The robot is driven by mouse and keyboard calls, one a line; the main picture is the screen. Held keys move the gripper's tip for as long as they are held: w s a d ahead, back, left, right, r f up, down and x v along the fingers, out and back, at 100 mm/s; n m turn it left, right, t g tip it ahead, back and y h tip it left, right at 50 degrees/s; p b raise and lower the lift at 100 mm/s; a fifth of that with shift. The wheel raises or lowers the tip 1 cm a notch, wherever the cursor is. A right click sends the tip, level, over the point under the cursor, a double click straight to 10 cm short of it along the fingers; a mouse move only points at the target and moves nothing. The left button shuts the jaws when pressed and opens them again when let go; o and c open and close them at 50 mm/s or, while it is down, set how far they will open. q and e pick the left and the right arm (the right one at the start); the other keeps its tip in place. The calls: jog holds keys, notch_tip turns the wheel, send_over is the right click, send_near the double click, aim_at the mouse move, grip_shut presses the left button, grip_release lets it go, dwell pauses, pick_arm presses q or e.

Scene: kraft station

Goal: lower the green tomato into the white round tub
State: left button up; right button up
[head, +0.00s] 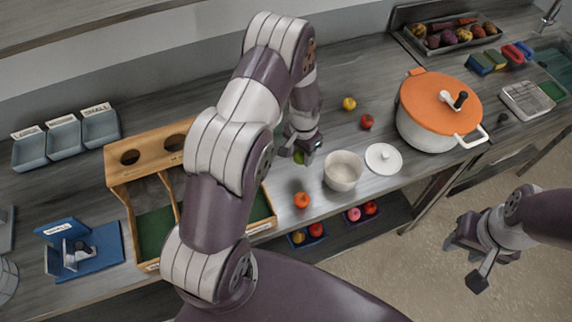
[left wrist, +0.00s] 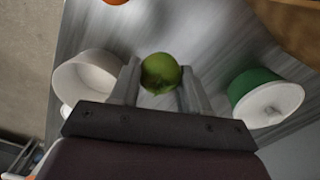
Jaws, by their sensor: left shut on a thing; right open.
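The green tomato (left wrist: 160,74) is between the two fingers of my left gripper (left wrist: 158,90), which is shut on it. In the head view the tomato (head: 299,157) shows just below my left gripper (head: 301,148), left of the white round tub (head: 343,171). The tub stands upright on the counter with its top open; it also shows in the left wrist view (left wrist: 85,79). Whether the tomato touches the counter I cannot tell. My right gripper (head: 480,252) is open and empty, over the floor at the right, away from the counter.
A white lid (head: 383,159) lies right of the tub. An orange tomato (head: 302,200) is near the front edge. A red one (head: 367,121) and a yellow one (head: 349,103) lie behind. An orange-lidded pot (head: 438,110) stands at right. A green round container (left wrist: 265,97) shows in the wrist view.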

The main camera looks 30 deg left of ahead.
pick_arm(q)
jog(key=w+d+r+p, duration=0.2)
jog(key=w+d+r, duration=0.2)
jog(key=d+r, duration=0.45)
jog(key=w+d+f+b, duration=0.2)
jog(key=d+f+b, duration=0.1)
jog(key=d+f, duration=0.1)
jog(key=shift+d+f, duration=0.3)
jog(key=shift+f, duration=0.05)
pick_arm(e)
notch_tip(320, 180, down, 2)
jog(key=shift+w+f, duration=0.1)
jog(key=shift+f, duration=0.05)
pick_arm(q)
jog(key=shift+f+b, duration=0.1)
jog(key=shift+b, duration=0.25)
pick_arm(e)
jog(key=shift+f, duration=0.1)
pick_arm(q)
jog(key=shift+f+b, duration=1.75)
jog(key=shift+f, duration=0.95)
pick_arm(e)
notch_tip(320, 180, down, 3)
jog(key=shift+d+f, duration=0.1)
jog(key=shift+f, duration=0.1)
